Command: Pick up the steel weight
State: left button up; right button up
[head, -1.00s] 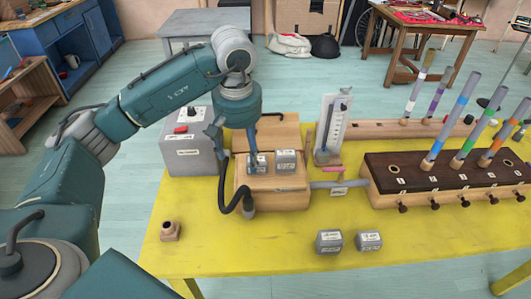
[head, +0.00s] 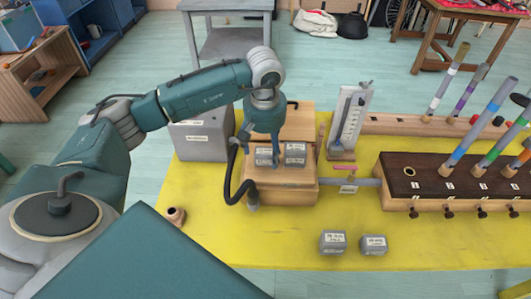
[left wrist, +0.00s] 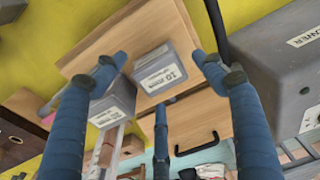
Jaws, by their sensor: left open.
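Two grey metal weights with white labels sit side by side on a wooden box (head: 280,190): the left weight (head: 263,160) and the right weight (head: 296,154). My left gripper (head: 265,146) points down over the left weight, partly covering it. In the left wrist view, the open blue fingers of my left gripper (left wrist: 163,68) stand around a grey weight labelled "10" (left wrist: 150,82), with visible gaps. The other weight (left wrist: 112,108) is beside the left finger. Contact cannot be told. Two more grey weights, one (head: 332,243) and another (head: 373,245), lie on the yellow table. My right gripper is out of view.
A grey power box (head: 200,142) stands left of the wooden box, with a dark hose (head: 229,180) in front. An upright white gauge (head: 349,118) and a dark-topped block with coloured tubes (head: 450,175) stand to the right. The yellow table's front (head: 290,240) is mostly clear.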

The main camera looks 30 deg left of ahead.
pick_arm(q)
jog(key=shift+a+f, duration=0.1)
jog(key=shift+f, duration=0.85)
jog(key=shift+w+f, duration=0.1)
jog(key=shift+f, duration=0.1)
jog(key=c, duration=1.6)
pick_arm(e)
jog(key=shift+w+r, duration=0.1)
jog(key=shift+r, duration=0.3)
pick_arm(q)
jog(key=shift+r, duration=0.1)
